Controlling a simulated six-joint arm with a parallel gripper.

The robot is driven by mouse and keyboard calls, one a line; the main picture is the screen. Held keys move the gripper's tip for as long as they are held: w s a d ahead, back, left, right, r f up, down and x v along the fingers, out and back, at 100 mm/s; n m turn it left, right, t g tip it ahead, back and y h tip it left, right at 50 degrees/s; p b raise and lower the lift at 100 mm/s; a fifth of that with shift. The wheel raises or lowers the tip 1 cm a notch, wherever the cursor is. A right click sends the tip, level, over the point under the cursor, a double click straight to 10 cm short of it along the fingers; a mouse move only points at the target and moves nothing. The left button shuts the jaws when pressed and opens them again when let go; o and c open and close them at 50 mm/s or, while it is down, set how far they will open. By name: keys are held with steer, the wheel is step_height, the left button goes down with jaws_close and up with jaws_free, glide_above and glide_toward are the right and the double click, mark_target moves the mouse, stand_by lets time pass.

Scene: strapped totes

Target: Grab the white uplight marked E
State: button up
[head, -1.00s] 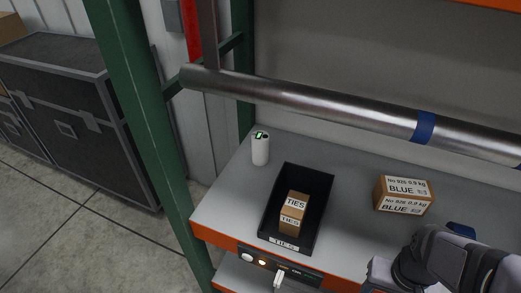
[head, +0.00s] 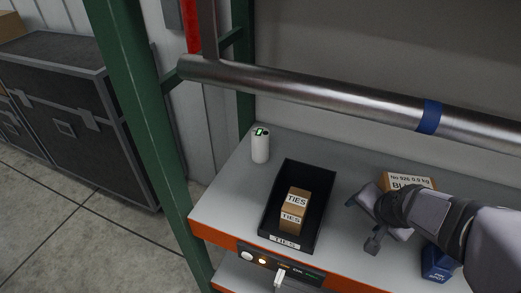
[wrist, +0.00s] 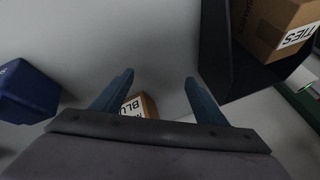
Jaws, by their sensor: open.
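The white uplight (head: 260,148) is a short upright white cylinder with a black and green marking on its top. It stands at the back left of the grey shelf in the head view, and I cannot read its letter. My gripper (head: 362,220) is open and empty above the shelf, to the right of the black tray and well apart from the uplight. Its two blue fingers (wrist: 159,78) are spread in the wrist view. A pale shape with green beside it at that view's right edge may be the uplight; I cannot tell.
A black tray (head: 264,224) holding a cardboard TIES box (head: 293,208) lies between uplight and gripper. A cardboard BLUE box (head: 408,181) is partly hidden behind my arm; a dark blue box (head: 438,263) is at front right. A metal tube (head: 300,92) crosses behind, above the shelf.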

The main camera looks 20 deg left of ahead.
steer(key=w+a+r+m+t+h+b, duration=0.1)
steer(key=w+a+r+m+t+b, duration=0.6)
steer(key=w+a+r+m+t, duration=0.8)
steer(key=m+g+h+b, duration=0.2)
steer(key=m+h+b, duration=0.15)
steer(key=m, duration=1.25)
glide_above(257, 151)
steer(key=s+d, duration=0.4)
step_height(257, 151, down, 6)
steer(key=shift+m+g+y, duration=0.4)
steer(key=shift+y, duration=0.45)
steer(key=s+a+f, duration=0.1)
steer(key=f, duration=0.2)
steer(key=s+a+f+b, duration=0.1)
steer(key=a+f, duration=0.1)
steer(key=f, duration=0.2)
steer(key=s+a+f, duration=0.1)
steer(key=f, duration=0.3)
steer(key=shift+s+a+f, duration=0.1)
steer(key=shift+s+a, duration=0.1)
steer(key=shift+w+d+r+p, duration=0.1)
steer(key=shift+w+p, duration=0.45)
steer(key=shift+w, duration=1)
steer(key=shift+w+d+r+p, duration=0.1)
steer(key=shift+w+p, duration=0.45)
steer(key=shift+w, duration=1.65)
